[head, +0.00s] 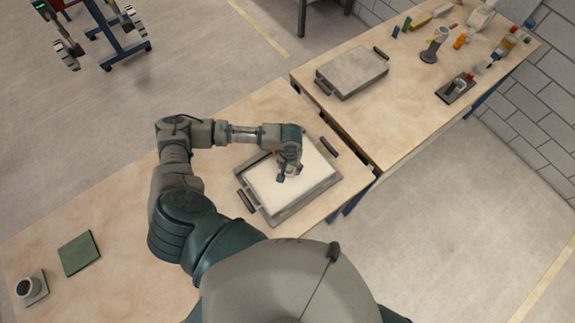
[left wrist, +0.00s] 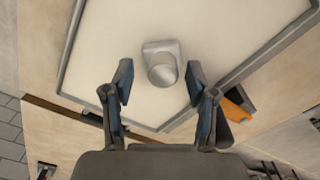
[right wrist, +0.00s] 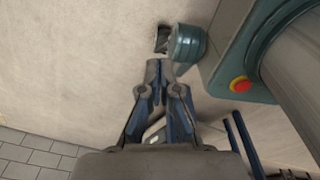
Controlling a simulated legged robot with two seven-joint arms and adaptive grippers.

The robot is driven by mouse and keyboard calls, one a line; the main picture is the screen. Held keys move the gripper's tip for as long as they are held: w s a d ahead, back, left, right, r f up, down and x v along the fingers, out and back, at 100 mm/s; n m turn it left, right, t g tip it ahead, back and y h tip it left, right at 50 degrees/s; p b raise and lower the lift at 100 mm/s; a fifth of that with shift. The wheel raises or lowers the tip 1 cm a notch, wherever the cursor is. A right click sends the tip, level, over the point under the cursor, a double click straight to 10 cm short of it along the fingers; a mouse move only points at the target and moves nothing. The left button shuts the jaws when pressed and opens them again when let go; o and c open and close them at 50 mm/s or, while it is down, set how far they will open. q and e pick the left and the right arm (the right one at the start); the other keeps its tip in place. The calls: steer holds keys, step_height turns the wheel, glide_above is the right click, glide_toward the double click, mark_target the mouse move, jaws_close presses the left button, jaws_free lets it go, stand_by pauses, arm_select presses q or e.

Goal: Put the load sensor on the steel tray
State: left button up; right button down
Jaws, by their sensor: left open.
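The load sensor, a silver cylinder on a square base (left wrist: 152,48), stands on the pale sand surface in the left wrist view. In the head view my left gripper hides it. My left gripper (head: 289,172) is open low over the sand; the left wrist view shows its fingers (left wrist: 159,80) apart, with the sensor between and just beyond the tips. The steel tray appears to be the flat grey tray with dark handles (head: 352,72) on the far table. My right gripper (right wrist: 158,66) has its fingertips together, with nothing visible between them.
The sand fills a grey-rimmed bed (head: 282,215) with dark handles on the near table. A green mat (head: 78,253) and a dark cup (head: 26,287) lie at lower left. Small bottles and tools crowd the far table's right end. The far table's middle is clear.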

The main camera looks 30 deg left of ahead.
mark_target(291, 169)
arm_select(q)
steer(key=r, duration=0.7)
steer(key=shift+d, duration=0.2)
steer(key=shift+a+r, duration=0.2)
steer(key=shift+r, duration=1)
steer(key=shift+a+r, duration=0.15)
steer(key=shift+r, duration=1)
arm_select(e)
steer(key=shift+a, duration=0.1)
